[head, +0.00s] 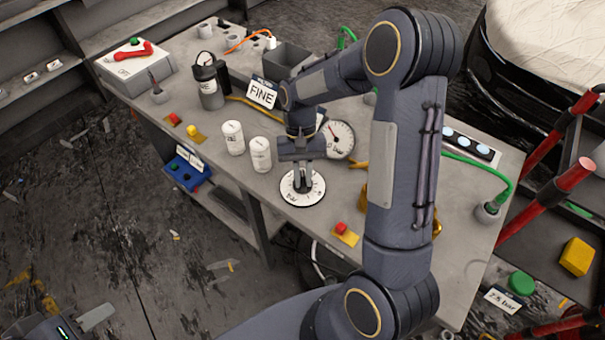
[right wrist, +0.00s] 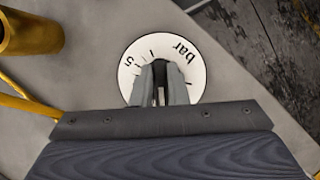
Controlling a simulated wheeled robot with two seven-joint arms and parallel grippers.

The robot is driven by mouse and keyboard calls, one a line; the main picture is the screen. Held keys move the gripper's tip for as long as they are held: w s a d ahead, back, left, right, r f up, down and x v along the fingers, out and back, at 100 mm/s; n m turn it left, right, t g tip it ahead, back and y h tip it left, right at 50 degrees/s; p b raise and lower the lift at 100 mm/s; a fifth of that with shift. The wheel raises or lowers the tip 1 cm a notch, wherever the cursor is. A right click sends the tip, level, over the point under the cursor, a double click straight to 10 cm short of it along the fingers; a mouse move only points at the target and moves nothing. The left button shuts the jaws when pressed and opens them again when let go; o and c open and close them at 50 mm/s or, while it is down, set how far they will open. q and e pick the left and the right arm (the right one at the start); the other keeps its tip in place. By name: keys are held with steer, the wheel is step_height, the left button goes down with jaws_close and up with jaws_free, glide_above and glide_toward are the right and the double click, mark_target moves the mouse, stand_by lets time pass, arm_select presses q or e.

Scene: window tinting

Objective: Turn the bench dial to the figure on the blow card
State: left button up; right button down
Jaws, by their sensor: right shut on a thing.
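The bench dial (head: 288,196) is a white disc with black marks flat on the grey workbench. My right gripper (head: 303,186) comes down from above and is shut on the dial's knob. In the right wrist view the dial (right wrist: 131,72) shows "bar" and some figures around the fingers (right wrist: 160,97); the knob is mostly hidden, and I cannot tell the setting. A card with a blue top strip (head: 262,94) stands on the bench and reads "FINE". A white label (head: 502,300) at lower right reads "2.5 bar". My left gripper (head: 97,316) is partly in view at lower left, away from the bench.
A round gauge (head: 343,132) stands just behind the dial. Two white canisters (head: 260,154) stand to its left. A red button on a yellow plate (head: 346,236) lies near the front edge. A green hose (head: 480,165) and red rails (head: 545,200) are at right.

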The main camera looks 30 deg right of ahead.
steer(key=shift+n+h, duration=0.5)
steer(key=shift+n, duration=1.2)
steer(key=c, duration=1.4)
jaws_free()
steer(key=shift+c, duration=0.2)
steer(key=v, duration=0.7)
steer(key=shift+w+b, duration=0.15)
steer(key=shift+b, duration=0.25)
steer(key=shift+w+r, duration=0.1)
steer(key=shift+r, duration=0.3)
